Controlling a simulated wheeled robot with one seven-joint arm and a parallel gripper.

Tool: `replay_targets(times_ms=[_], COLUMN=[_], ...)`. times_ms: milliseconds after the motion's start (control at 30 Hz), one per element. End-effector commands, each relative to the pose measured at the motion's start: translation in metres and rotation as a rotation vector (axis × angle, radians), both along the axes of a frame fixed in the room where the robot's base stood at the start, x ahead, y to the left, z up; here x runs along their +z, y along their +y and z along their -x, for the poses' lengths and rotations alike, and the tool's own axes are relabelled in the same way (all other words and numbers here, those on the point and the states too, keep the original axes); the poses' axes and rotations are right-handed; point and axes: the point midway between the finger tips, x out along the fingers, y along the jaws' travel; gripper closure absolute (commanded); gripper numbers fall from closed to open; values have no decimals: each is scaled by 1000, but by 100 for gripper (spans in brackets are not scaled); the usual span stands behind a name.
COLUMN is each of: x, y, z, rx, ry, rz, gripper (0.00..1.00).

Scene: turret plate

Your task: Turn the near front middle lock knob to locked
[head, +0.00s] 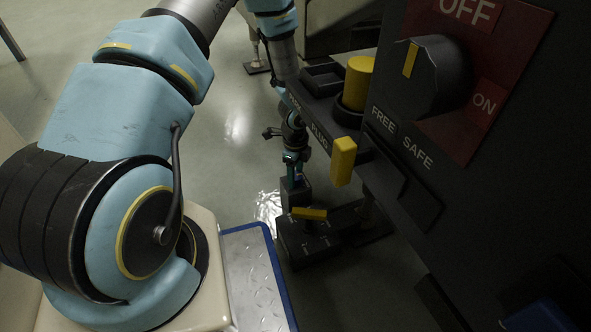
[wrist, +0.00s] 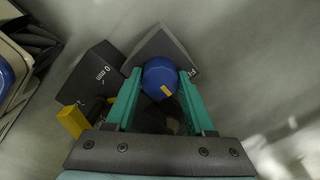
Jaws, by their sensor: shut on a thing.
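A round blue knob (wrist: 160,74) with a small orange-yellow mark sits between the two green fingers in the wrist view. I take it to be the lock knob. My gripper (wrist: 160,84) is shut on it, one finger on each side. The knob stands by a dark block (wrist: 172,44) with a partly hidden white label starting with F. In the head view my gripper (head: 296,174) is small and low, over a dark block (head: 295,194), with a bit of blue at its fingertips. The knob's full marking is hidden there.
A yellow handle (head: 310,213) sits on a low dark base beside the gripper; a block marked "0 mm" (wrist: 100,76) is at left in the wrist view. A dark panel with an OFF/ON dial (head: 432,77), a yellow lever (head: 343,160) and a yellow cylinder (head: 358,82) stands right.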

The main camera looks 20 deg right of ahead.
Motion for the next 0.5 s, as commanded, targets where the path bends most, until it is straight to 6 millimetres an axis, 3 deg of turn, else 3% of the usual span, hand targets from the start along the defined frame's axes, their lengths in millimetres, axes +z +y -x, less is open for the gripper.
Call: replay_targets(times_ms=[500], x=[3], y=[0], z=[1], rx=[484], ry=[1], rz=[-1], gripper=[100])
